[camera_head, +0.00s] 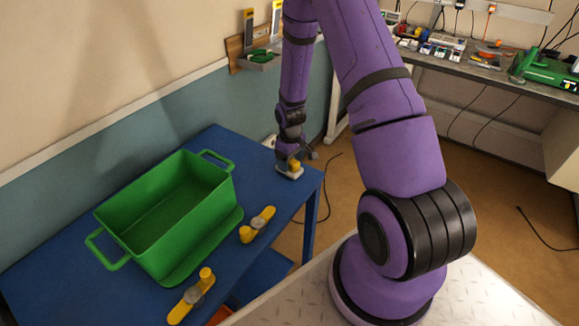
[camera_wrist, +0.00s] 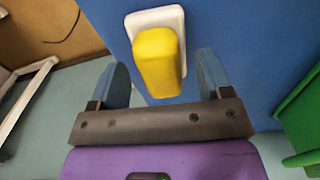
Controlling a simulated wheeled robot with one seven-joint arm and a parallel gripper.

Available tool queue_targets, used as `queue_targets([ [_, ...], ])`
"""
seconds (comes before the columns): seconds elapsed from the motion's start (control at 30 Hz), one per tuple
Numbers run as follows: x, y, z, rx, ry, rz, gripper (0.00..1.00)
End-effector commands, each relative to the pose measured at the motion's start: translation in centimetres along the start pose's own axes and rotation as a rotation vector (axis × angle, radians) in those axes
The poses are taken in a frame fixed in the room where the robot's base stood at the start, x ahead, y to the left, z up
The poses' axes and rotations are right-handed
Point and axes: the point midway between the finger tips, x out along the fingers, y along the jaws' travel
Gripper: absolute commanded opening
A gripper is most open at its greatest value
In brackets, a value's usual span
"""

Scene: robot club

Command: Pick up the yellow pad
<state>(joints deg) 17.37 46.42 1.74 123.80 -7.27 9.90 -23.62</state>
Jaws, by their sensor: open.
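The yellow pad (camera_wrist: 158,60) sits on a white base (camera_wrist: 177,18) on the blue table. In the wrist view it lies between and just beyond the two blue fingers of my gripper (camera_wrist: 163,82), which are apart with nothing held. Whether the fingers touch the pad cannot be told.
The blue table (camera_head: 214,145) also holds a green crate (camera_head: 200,222) with handles. Two yellow-and-grey pieces lie in front of it, one nearer the middle (camera_head: 258,223) and one at the front (camera_head: 192,296). A cluttered workbench (camera_head: 465,62) stands at the back right.

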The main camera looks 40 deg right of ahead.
Motion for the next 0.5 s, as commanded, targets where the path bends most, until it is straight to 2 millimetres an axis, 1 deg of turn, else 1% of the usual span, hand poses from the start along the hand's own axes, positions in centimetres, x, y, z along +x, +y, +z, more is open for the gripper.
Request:
queue_targets([
  [0.03, 0.54, -0.05, 0.03, -0.001, -0.002, -0.001, 0.72],
  [0.1, 0.92, -0.03, 0.0, 0.0, 0.0, 0.0, 0.72],
  [0.37, 1.1, 0.0, -0.03, 0.0, 0.001, 0.001, 0.72],
  [0.4, 1.1, 0.0, -0.03, 0.0, 0.001, 0.001, 0.68],
  [0.43, 1.1, 0.0, -0.02, 0.0, 0.001, 0.001, 0.61],
  [0.47, 1.1, 0.0, -0.02, 0.0, 0.001, 0.001, 0.54],
  [0.5, 1.1, 0.0, -0.02, 0.0, 0.001, 0.001, 0.45],
])
